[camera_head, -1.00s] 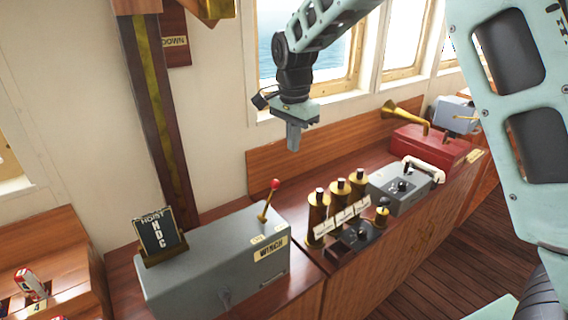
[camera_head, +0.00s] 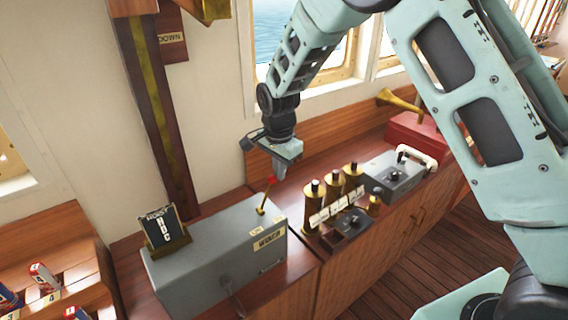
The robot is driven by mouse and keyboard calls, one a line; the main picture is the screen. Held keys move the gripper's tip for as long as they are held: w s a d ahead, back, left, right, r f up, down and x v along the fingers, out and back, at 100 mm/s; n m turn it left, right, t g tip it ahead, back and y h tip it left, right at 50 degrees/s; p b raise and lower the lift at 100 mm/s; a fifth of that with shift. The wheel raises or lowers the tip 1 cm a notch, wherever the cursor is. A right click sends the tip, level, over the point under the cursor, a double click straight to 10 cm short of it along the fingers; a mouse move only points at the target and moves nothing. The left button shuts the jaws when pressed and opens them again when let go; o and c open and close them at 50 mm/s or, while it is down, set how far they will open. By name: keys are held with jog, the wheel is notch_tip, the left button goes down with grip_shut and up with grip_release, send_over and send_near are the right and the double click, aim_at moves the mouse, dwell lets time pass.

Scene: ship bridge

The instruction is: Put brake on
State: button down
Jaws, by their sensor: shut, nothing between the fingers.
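A grey box (camera_head: 205,268) labelled WINCH stands on the wooden console. A brass lever (camera_head: 264,203) with a red knob (camera_head: 271,180) rises from its top right end, leaning a little right. Two small pale tags sit at the lever's base; their words are too small to read surely. My gripper (camera_head: 282,173) is shut and empty, pointing down right beside the red knob. I cannot tell whether it touches the knob. No part is labelled as a brake legibly.
A dark sign (camera_head: 166,229) stands on the box's left end. Several brass cylinders (camera_head: 312,207) stand close right of the lever. Beyond them are a grey device (camera_head: 393,175) with a white handle and a red box (camera_head: 414,134) beside a brass horn (camera_head: 397,101).

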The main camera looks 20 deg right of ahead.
aim_at(270, 176)
jog(key=shift+a, duration=0.1)
dwell(0.3)
jog(key=shift+a+r+h, duration=0.15)
jog(key=shift+a+h, duration=0.1)
jog(key=shift+h, duration=0.05)
jog(key=shift+s+a+r, duration=0.1)
jog(key=shift+a, duration=0.1)
jog(key=shift+s+a+r+t+h, duration=0.15)
jog(key=shift+a+r+t+h, duration=0.05)
jog(key=shift+a+h, duration=0.3)
jog(key=shift+s+a+r+t+h, duration=0.15)
jog(key=shift+a+t+h, duration=0.05)
jog(key=shift+a+h, duration=0.3)
jog(key=s+a+t+h+b, duration=0.2)
jog(key=a+h+b, duration=0.2)
jog(key=a+h, duration=0.2)
jog(key=shift+s+a, duration=0.3)
jog(key=shift+a, duration=0.5)
jog(key=shift+a+f, duration=0.1)
jog(key=shift+f, duration=0.05)
